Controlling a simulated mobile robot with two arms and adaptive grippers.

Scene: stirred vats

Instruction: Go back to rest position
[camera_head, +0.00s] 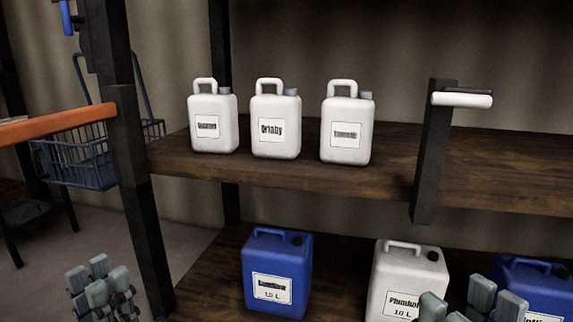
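My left gripper (99,284) is at the bottom left, grey-green, with its fingertips pointing up. Its fingers look close together, and whether they are parted is not clear. I see nothing held in it. My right gripper (468,304) is at the bottom right, partly cut off by the lower edge. Its fingers stand apart with nothing seen between them. It overlaps the lower part of a white canister (408,272) in the picture and the edge of a blue canister (540,285).
A wooden shelf (290,185) carries three white canisters (213,105), (276,105), (347,105). Another blue canister (277,265) stands on the lower shelf. A dark post with a white handle (466,101) rises at right. A blue wire basket (80,165) hangs at left beside an orange beam (62,125).

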